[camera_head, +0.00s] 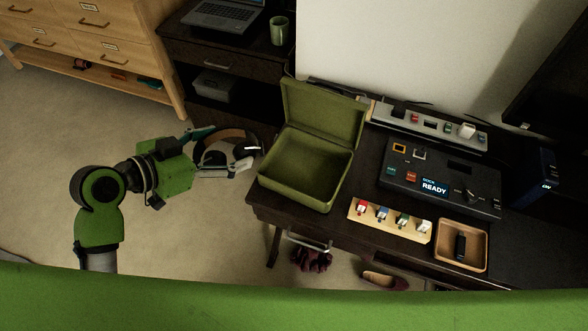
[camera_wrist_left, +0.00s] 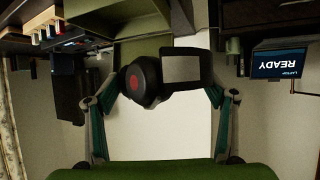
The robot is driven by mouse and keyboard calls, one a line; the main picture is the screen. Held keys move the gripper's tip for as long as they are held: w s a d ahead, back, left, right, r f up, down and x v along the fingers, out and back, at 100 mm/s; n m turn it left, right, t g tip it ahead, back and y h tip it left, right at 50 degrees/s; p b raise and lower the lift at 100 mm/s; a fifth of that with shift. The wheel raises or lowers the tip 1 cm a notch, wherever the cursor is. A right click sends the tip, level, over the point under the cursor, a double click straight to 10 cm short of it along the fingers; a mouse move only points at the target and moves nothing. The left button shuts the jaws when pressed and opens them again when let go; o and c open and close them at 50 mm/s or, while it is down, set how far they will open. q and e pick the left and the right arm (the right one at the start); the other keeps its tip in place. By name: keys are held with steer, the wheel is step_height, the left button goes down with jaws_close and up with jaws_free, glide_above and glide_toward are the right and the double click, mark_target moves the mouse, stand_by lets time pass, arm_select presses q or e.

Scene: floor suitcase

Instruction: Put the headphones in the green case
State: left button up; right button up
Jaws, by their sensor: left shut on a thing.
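The green case (camera_head: 305,175) stands open on the dark desk, its lid raised at the back and its inside empty. My left gripper (camera_head: 236,158) is shut on the headphones (camera_head: 232,137) and holds them to the left of the case, apart from it. In the left wrist view the headphones (camera_wrist_left: 145,80) show a black ear cup with a red centre between the two fingers of the left gripper (camera_wrist_left: 160,95). Part of the headband is hidden. My right gripper is not in view.
The desk holds a dock panel reading READY (camera_head: 440,185), a key rack (camera_head: 390,220), a wooden tray (camera_head: 461,245) and a grey strip (camera_head: 430,125). Carpet is clear at left.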

arm_select(q)
steer(key=w+d+f+n+t+y+b, duration=0.25)
steer(key=w+d+f, duration=0.25)
steer(key=d+f, duration=0.45)
steer(key=n+y, duration=0.2)
glide_above(306, 176)
step_height(306, 176, down, 3)
steer(key=shift+w+r, duration=0.1)
steer(key=shift+f, duration=2.3)
steer(key=o, duration=1.2)
steer(key=shift+o, duration=0.2)
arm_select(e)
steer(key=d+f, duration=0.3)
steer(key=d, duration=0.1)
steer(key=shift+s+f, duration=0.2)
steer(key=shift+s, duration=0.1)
arm_select(q)
steer(key=v, duration=1.2)
steer(key=shift+a, duration=0.15)
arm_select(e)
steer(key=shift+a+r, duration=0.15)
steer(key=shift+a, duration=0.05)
arm_select(q)
steer(key=shift+w, duration=0.1)
